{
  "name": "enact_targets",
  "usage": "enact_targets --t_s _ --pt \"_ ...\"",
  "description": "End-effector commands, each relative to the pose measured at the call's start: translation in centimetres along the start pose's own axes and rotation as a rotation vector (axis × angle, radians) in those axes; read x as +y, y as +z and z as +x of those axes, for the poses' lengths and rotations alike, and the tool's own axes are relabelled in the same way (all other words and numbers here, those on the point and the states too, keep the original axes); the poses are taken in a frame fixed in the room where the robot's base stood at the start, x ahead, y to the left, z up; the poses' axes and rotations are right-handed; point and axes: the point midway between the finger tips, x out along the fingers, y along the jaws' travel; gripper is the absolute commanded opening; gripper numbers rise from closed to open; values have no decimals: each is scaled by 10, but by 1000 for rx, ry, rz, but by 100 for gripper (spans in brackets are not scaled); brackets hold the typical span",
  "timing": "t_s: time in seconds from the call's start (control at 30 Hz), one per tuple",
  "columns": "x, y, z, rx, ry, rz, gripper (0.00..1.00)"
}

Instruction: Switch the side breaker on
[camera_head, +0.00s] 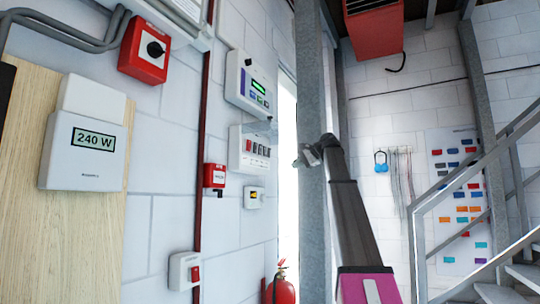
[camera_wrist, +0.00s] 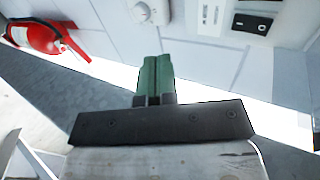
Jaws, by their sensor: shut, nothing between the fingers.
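A white breaker panel (camera_head: 249,148) with a row of dark and red switches is on the left wall in the head view. I cannot tell which switch is the side breaker, or its position. Part of a white panel with small slots and a black switch (camera_wrist: 251,23) shows at the top of the wrist view. My gripper (camera_head: 310,153) is right of the panel in the head view, in front of a grey post and apart from the wall. In the wrist view its green fingers (camera_wrist: 155,62) are together and empty, pointing toward the wall.
A grey post (camera_head: 313,230) stands close to my arm. A red fire extinguisher (camera_head: 280,286) is low by the wall. Stairs are at right.

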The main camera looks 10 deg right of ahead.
Motion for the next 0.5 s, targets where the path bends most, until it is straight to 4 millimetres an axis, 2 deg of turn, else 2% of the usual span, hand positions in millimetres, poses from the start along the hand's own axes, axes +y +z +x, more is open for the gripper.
enact_targets --t_s 0.03,0.2,0.33,0.5 --pt "-21 2 -16 -2 -15 -2 0" --pt "-60 14 -49 -15 -48 -1 0" --pt "-75 21 -62 -22 -60 -2 0" --pt "-79 23 -66 -24 -64 -1 0"
